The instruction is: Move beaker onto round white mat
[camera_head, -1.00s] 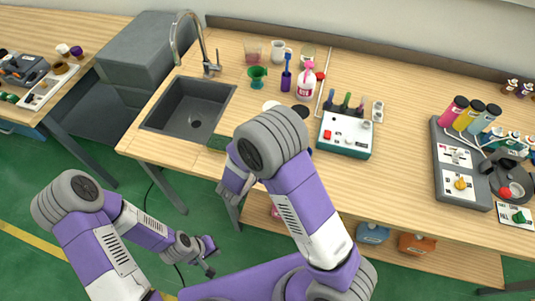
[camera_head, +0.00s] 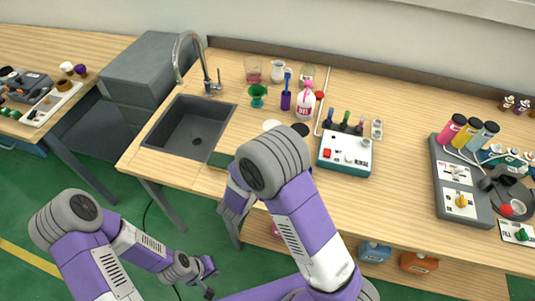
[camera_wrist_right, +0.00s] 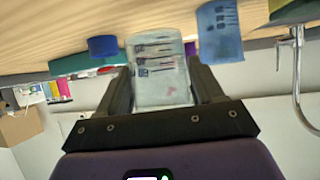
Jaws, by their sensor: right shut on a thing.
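A clear beaker (camera_wrist_right: 160,75) with dark printed markings stands out between the two fingers of my right gripper (camera_wrist_right: 163,88) in the right wrist view. The fingers are shut on its sides. In the head view the right forearm covers the held beaker, and only part of the right wrist shows. A round white mat (camera_head: 272,125) lies on the table beside the sink, left of a round black mat (camera_head: 301,129). Nothing stands on the visible part of the white mat. My left gripper (camera_head: 211,279) hangs low in front of the table, its fingers apart and empty.
The sink (camera_head: 195,128) is left of the mats. Behind them stand a green cup (camera_head: 258,96), a purple holder (camera_head: 285,101) and a pink-topped bottle (camera_head: 305,108). A white-and-green device (camera_head: 345,152) sits to the right.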

